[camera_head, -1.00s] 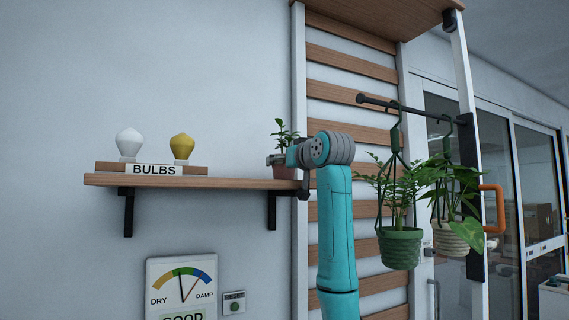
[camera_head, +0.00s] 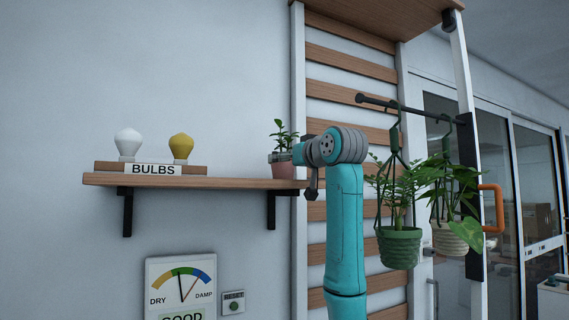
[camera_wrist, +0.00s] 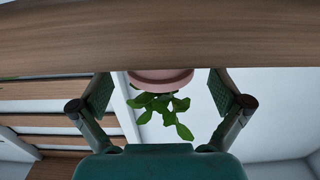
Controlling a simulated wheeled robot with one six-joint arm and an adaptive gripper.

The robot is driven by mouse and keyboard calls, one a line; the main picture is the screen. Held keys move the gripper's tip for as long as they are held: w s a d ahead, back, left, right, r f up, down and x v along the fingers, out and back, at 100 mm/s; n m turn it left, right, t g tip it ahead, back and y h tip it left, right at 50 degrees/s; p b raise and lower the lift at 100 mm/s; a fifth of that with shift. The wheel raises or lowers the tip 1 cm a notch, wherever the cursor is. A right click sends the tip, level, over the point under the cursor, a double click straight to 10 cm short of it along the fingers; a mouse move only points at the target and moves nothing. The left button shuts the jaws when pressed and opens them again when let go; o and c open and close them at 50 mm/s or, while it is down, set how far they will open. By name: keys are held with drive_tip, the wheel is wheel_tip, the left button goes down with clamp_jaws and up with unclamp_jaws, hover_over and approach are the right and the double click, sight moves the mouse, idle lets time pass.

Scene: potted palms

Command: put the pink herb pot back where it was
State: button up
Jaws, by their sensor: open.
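The pink herb pot (camera_head: 283,170) stands upright at the right end of the wooden wall shelf (camera_head: 225,182), its green plant rising above it. In the wrist view, which is upside down, the pot (camera_wrist: 162,77) shows against the shelf's front edge (camera_wrist: 160,38) with its leaves hanging down in the picture. My gripper (camera_wrist: 163,92) is open, one finger on each side of the pot, with gaps between them. In the head view my gripper (camera_head: 299,157) is just right of the pot and partly hidden by my wrist.
A white bulb (camera_head: 128,144) and a yellow bulb (camera_head: 181,148) stand by the BULBS sign (camera_head: 153,169) at the shelf's left. Two hanging plants, one in a green pot (camera_head: 399,248) and one in a cream pot (camera_head: 450,238), hang right of my arm. The shelf's middle is clear.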

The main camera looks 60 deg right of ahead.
drive_tip(key=v, duration=0.8)
drive_tip(key=shift+s+a, duration=0.1)
drive_tip(key=shift+a, duration=0.05)
